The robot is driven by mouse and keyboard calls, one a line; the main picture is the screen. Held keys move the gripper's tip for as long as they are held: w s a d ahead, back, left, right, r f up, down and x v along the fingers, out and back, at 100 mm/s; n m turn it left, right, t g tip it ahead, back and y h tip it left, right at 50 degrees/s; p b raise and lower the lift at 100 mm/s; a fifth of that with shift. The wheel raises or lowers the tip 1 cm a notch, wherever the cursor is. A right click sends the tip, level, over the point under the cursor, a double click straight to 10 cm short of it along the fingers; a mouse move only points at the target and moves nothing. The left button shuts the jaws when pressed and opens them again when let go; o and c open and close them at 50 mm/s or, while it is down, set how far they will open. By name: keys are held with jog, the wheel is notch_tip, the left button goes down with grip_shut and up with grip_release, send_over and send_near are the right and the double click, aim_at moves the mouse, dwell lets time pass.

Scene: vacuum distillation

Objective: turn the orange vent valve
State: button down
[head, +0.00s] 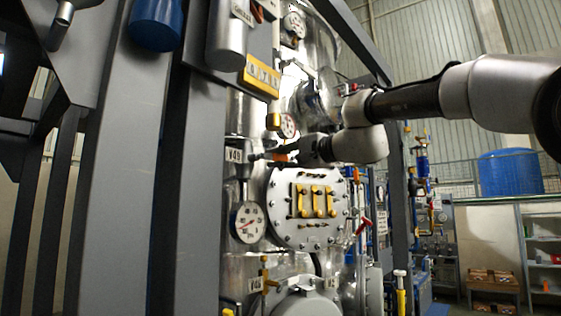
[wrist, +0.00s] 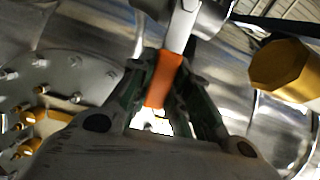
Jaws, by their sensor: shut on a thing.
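The orange vent valve handle (wrist: 164,80) lies between the two fingers of my gripper (wrist: 166,108) in the wrist view. Its far end joins a grey metal stem (wrist: 183,22). In the head view a small part of the orange handle (head: 279,157) shows at the tip of my gripper (head: 292,153), beside the tag marked V49. The gripper is shut on the handle. Its fingers are small and partly hidden in the head view.
A pressure gauge (head: 248,222) hangs below the valve. A round bolted flange with yellow bars (head: 316,201) sits just below my gripper. A second gauge (head: 287,125) is close above. A yellow fitting (wrist: 281,68) stands to the right in the wrist view. Grey columns (head: 187,190) rise at left.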

jog(key=n, duration=0.1)
jog(key=r+n, duration=0.2)
jog(key=n, duration=0.1)
jog(key=shift+s+a+r, duration=0.2)
jog(key=shift+s, duration=0.05)
jog(key=r+n, duration=0.1)
jog(key=n, duration=0.1)
jog(key=s+a+n, duration=0.1)
jog(key=shift+r+n, duration=0.4)
jog(key=s+n, duration=0.1)
jog(key=n, duration=0.1)
jog(key=a+r+n, duration=0.1)
jog(key=n, duration=0.1)
jog(key=shift+s+a+r, duration=0.1)
jog(key=shift+s+r, duration=0.1)
jog(key=shift+s, duration=0.2)
jog(key=shift+s+a+r+n, duration=0.15)
jog(key=shift+s+a+n, duration=0.2)
jog(key=shift+n, duration=0.55)
jog(key=shift+s+a+r+n, duration=0.1)
jog(key=shift+s+a+n, duration=0.25)
jog(key=shift+n, duration=0.55)
jog(key=shift+s, duration=0.1)
jog(key=c, duration=1.3)
grip_release()
jog(key=shift+d, duration=0.1)
